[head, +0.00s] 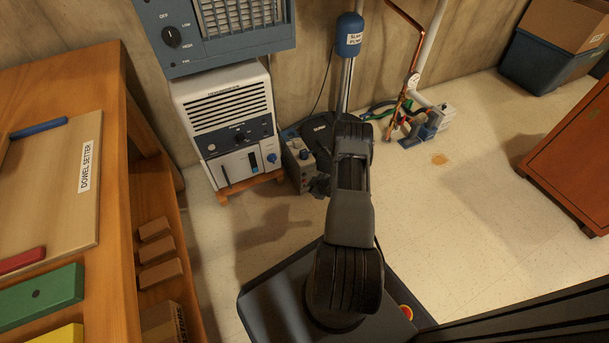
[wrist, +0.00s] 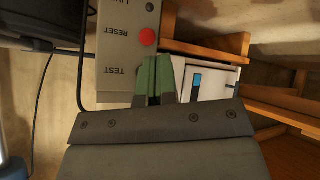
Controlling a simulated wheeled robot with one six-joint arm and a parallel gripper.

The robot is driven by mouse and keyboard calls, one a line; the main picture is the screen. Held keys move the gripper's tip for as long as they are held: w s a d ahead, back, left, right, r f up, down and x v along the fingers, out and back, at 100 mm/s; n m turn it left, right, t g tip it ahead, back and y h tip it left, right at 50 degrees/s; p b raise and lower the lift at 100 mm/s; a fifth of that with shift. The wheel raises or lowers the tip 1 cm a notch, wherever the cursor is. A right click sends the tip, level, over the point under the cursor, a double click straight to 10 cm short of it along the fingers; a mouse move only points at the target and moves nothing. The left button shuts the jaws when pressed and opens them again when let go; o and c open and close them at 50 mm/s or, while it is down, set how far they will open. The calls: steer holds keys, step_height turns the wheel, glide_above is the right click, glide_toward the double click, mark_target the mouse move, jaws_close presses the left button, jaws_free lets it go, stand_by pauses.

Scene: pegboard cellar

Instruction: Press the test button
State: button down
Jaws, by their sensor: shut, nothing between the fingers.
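The grey control box (wrist: 115,52) fills the upper middle of the wrist view, its labels LINE, RESET and TEST upside down. A red button (wrist: 147,37) sits beside RESET. The button beside TEST is not visible; my fingers cover that spot. My gripper (wrist: 160,60) is shut and empty, its green fingertips together over the box's edge by the TEST label. I cannot tell whether they touch it. In the head view the box (head: 297,167) stands on the floor right of the dehumidifier, partly behind my arm.
The white dehumidifier (head: 228,120) stands close left of the box; it also shows in the wrist view (wrist: 217,78). The sump pump (head: 349,36) rises behind my arm. A wooden workbench (head: 115,210) is at left, a brown cabinet (head: 575,150) at right. Floor between is open.

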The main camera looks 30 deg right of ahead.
steer(key=shift+s+a+p, duration=0.2)
steer(key=shift+s+p, duration=0.15)
steer(key=shift+s, duration=1.05)
steer(key=w+a+r+m+g+h+p, duration=0.1)
steer(key=w+a+r+m+h+p, duration=0.15)
steer(key=r+p, duration=1.6)
steer(key=w+a+r+m+g+h+p, duration=0.1)
steer(key=w+a+r+g+h+p, duration=0.15)
steer(key=r, duration=3.15)
steer(key=s+a+r+m+p, duration=0.1)
steer(key=s+a+r+p, duration=0.25)
steer(key=r, duration=0.35)
steer(key=s+a+r+y+p, duration=0.1)
steer(key=s+a+r+p, duration=0.2)
steer(key=r, duration=0.5)
steer(key=s+a+r+m+p, duration=0.1)
steer(key=a+r+p, duration=0.3)
steer(key=r, duration=0.3)
steer(key=s+a+r+g+y+p, duration=0.2)
steer(key=s+a+r+p, duration=0.6)
steer(key=s+r, duration=0.4)
steer(key=shift+s+a+r+y, duration=0.2)
steer(key=shift+s+y, duration=0.1)
steer(key=shift+s, duration=0.25)
